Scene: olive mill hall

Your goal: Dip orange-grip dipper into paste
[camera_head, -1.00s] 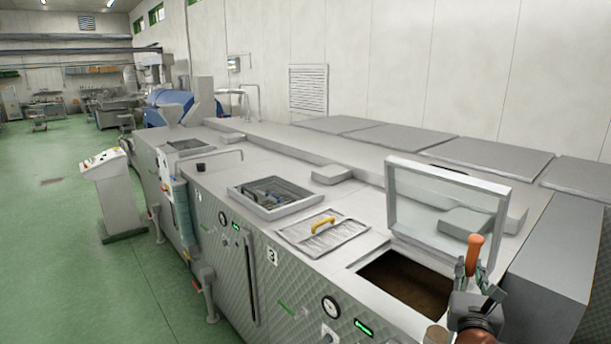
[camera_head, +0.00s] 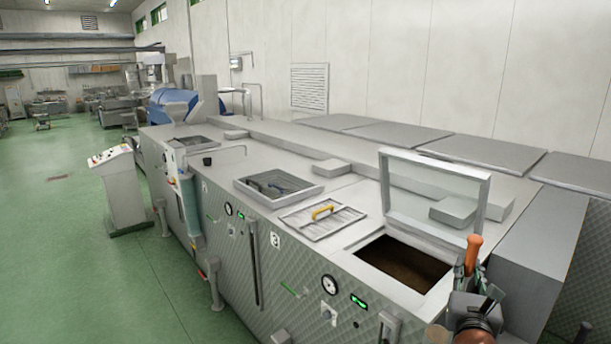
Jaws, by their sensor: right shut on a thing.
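The orange-grip dipper (camera_head: 473,252) stands upright in my right gripper (camera_head: 472,283) at the lower right, and the gripper is shut on it. Only the orange handle shows clearly; its lower part is hidden by the gripper. The open hatch with brown paste (camera_head: 402,264) lies just left of the gripper, in the top of the steel machine. The gripper is beside the hatch's right edge, and the dipper is apart from the visible paste. My left gripper is not in view.
A raised clear lid with a grey frame (camera_head: 432,196) stands behind the hatch. A flat cover with a yellow handle (camera_head: 321,223) and a tray with dark tools (camera_head: 278,188) lie left of it. A control stand (camera_head: 122,190) is on the green floor, which is open at left.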

